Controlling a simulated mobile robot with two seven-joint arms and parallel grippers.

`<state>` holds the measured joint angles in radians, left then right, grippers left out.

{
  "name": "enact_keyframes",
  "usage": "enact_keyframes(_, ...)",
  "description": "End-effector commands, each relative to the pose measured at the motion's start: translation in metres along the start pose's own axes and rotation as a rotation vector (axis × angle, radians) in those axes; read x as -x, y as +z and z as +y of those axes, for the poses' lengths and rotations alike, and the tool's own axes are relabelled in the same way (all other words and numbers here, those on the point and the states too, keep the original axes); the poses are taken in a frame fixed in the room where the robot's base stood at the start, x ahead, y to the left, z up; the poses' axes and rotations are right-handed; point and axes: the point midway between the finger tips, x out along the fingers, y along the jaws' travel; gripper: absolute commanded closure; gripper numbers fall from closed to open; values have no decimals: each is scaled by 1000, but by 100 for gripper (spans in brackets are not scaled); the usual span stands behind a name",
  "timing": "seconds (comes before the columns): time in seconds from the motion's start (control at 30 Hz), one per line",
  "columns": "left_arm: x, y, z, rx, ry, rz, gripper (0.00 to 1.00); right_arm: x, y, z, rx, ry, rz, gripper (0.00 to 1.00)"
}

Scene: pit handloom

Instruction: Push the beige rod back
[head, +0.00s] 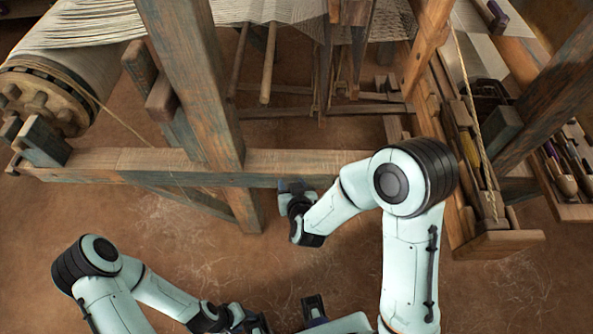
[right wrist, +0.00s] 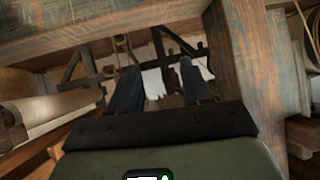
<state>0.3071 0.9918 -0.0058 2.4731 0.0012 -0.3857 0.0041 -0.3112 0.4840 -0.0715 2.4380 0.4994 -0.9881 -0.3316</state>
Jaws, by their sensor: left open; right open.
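Two thin wooden rods slope down under the loom in the head view. The lighter, beige rod (head: 268,64) is on the right of the pair, its rounded lower end free. My right gripper (head: 294,187) is by the front crossbeam, below the rod in the picture and apart from it. In the right wrist view its two dark fingers (right wrist: 158,82) are spread with nothing between them; I cannot make out the rod for certain there. My left gripper (head: 248,319) is low at the bottom edge of the head view, open, far from the rod, and partly cut off.
The front crossbeam (head: 285,162) and a thick post (head: 192,80) stand between me and the loom's underside. A cloth roll (head: 88,58) is at left. A bench with a trough (head: 497,243) is at right. The floor (head: 170,238) in front is clear.

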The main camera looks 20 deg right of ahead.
Motion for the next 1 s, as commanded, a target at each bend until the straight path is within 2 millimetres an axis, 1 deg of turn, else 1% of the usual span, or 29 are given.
enact_keyframes(0.1, 0, 0, 0, 0, 0, 0, 52, -1, 10, -2, -7, -9, -26, 52)
enact_keyframes(0.2, 0, 0, 0, 0, 0, 0, 52, -2, 13, -2, -10, -12, -37, 52)
enact_keyframes(0.73, 0, 0, 0, 0, 0, 0, 52, -2, 13, -2, -10, -12, -37, 52)
enact_keyframes(0.8, 1, 0, 0, 0, 0, 0, 52, -3, 16, -1, -10, -12, -45, 52)
enact_keyframes(0.87, 2, 0, 1, 0, 0, 1, 52, -5, 26, 2, -11, -13, -75, 52)
enact_keyframes(0.97, 5, -1, 2, 0, 1, 2, 52, -10, 65, 15, -22, -16, -196, 52)
enact_keyframes(1.0, 6, -1, 3, -1, 1, 3, 52, -11, 88, 22, -33, -19, -267, 52)
